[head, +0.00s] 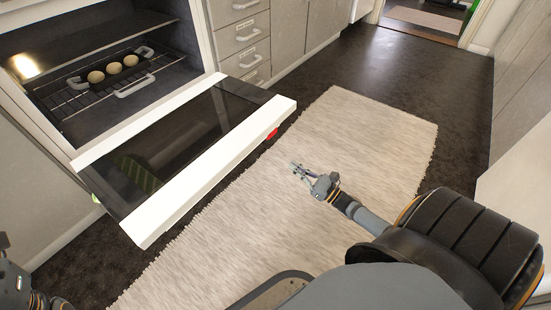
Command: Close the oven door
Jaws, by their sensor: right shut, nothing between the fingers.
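The oven (98,35) stands open at the upper left, its cavity dark with a wire rack inside. The oven door (185,145) is folded down and juts out over the floor, with a dark glass panel and a white outer edge. My right gripper (297,168) is shut and empty, to the right of the door's outer edge and apart from it in the picture, over the rug. At the lower left edge part of my left arm (14,285) shows; its fingers are out of view.
A dark tray (108,72) with several round pale items sits on the oven rack. A pale rug (385,135) covers the floor before the oven. Drawers (240,38) and cupboards line the wall beyond the oven. Dark bare floor runs to a doorway at the top right.

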